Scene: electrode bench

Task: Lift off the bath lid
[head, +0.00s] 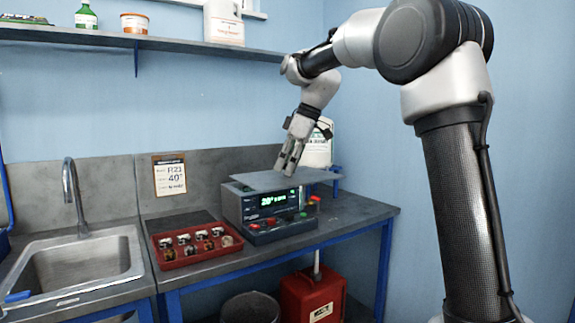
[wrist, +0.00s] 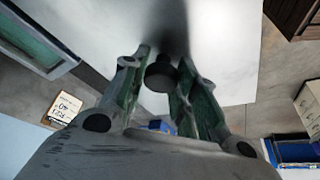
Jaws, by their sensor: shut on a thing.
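The bath lid (head: 262,181) is a flat light grey plate at the top of the bath (head: 232,207), a dark box with a lit green display on the bench. Its right end reaches out past the box. I cannot tell whether there is a gap between lid and bath. My gripper (head: 288,168) points down over the lid. In the wrist view, my gripper (wrist: 162,62) is shut on the dark round lid knob (wrist: 160,76), with the pale lid (wrist: 228,50) spread behind it. The bath's inside is hidden.
A red tray (head: 172,262) with several small jars sits left of the bath, and a sink (head: 85,262) lies further left. A white container (head: 318,150) stands close behind the lid. A shelf (head: 110,38) with bottles runs above. A red can (head: 312,295) stands below the bench.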

